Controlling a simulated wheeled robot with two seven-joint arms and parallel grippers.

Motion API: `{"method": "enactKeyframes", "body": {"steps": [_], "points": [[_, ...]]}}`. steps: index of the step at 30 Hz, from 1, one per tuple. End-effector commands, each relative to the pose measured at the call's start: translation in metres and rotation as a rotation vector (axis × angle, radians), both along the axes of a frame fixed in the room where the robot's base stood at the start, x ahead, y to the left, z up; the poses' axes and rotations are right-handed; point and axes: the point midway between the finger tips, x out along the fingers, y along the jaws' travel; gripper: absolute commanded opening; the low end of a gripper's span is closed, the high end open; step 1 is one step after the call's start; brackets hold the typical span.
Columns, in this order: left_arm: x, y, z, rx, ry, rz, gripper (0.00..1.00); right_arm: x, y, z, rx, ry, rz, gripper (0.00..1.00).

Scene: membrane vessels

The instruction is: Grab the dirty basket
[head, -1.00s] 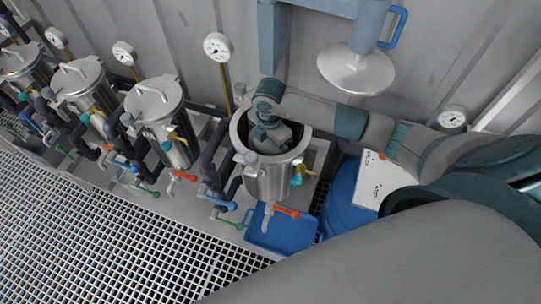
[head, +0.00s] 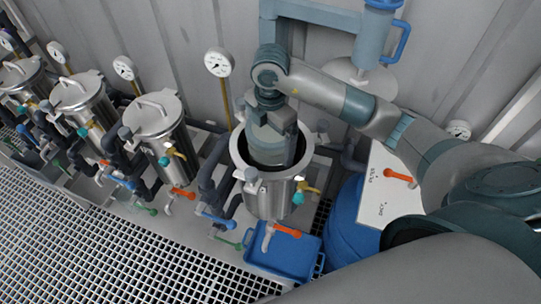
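The open steel vessel (head: 268,195) stands right of the lidded ones in the head view. A grey cylindrical basket (head: 266,147) shows in its mouth, its upper part near or above the rim and its lower part hidden inside. My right gripper (head: 272,112) comes down from above, with its arm reaching in from the right. Its dark fingers are at the top of the basket and look closed on it, though the contact is partly hidden. My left gripper is out of view.
Several lidded steel vessels (head: 152,118) with valves and gauges stand to the left. A raised lid (head: 352,72) hangs behind my arm. A blue tray (head: 283,258) lies in front, and a blue barrel (head: 350,222) with a white board (head: 388,193) stands right.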

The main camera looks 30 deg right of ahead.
Motion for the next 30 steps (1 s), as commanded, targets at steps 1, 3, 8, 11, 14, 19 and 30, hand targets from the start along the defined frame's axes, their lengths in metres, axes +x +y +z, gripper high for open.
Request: {"method": "enactKeyframes", "body": {"steps": [1, 3, 8, 11, 14, 19, 30], "points": [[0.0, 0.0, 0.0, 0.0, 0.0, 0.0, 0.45, 0.002, -0.002, 0.013, -0.003, -0.007, 0.001, 0.55], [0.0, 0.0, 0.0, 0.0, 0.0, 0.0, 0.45, 0.002, -0.001, 0.023, -0.002, -0.007, 0.002, 0.55], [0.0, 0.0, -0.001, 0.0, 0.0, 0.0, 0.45, 0.001, -0.001, 0.042, -0.002, -0.005, 0.0, 0.55], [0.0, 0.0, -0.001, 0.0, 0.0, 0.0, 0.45, 0.001, 0.0, 0.05, -0.001, -0.004, 0.001, 0.55], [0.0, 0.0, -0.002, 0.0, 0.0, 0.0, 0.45, 0.001, 0.0, 0.055, 0.0, -0.002, 0.0, 0.55], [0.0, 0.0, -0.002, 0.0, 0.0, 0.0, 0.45, 0.0, 0.0, 0.059, 0.0, -0.002, -0.001, 0.55], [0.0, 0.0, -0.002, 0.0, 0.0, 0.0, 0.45, 0.0, 0.0, 0.059, 0.0, -0.001, -0.001, 0.55]]}}
